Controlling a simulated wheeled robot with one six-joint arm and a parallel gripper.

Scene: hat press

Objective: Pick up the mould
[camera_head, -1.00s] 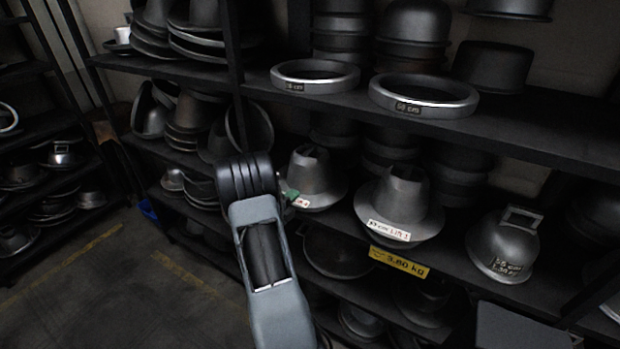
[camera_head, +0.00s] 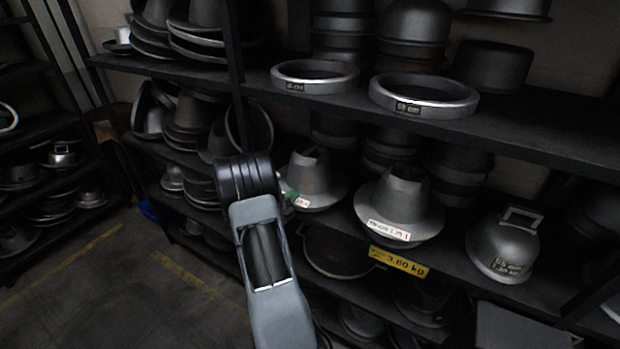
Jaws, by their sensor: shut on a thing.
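A grey hat-shaped mould (camera_head: 315,178) with a wide brim and a small white label stands on the middle shelf, just right of my arm. A second, similar grey mould (camera_head: 401,200) with a white label stands to its right. The jaws and the exact contact are hidden. The mould is upright and looks level with the shelf; I see no clear gap under it.
A rounded mould with a square handle (camera_head: 504,246) stands farther right. Two metal rings (camera_head: 424,95) lie on the upper shelf (camera_head: 540,135), close above the moulds. A yellow weight tag (camera_head: 398,262) hangs on the shelf edge. The floor at left (camera_head: 110,295) is clear.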

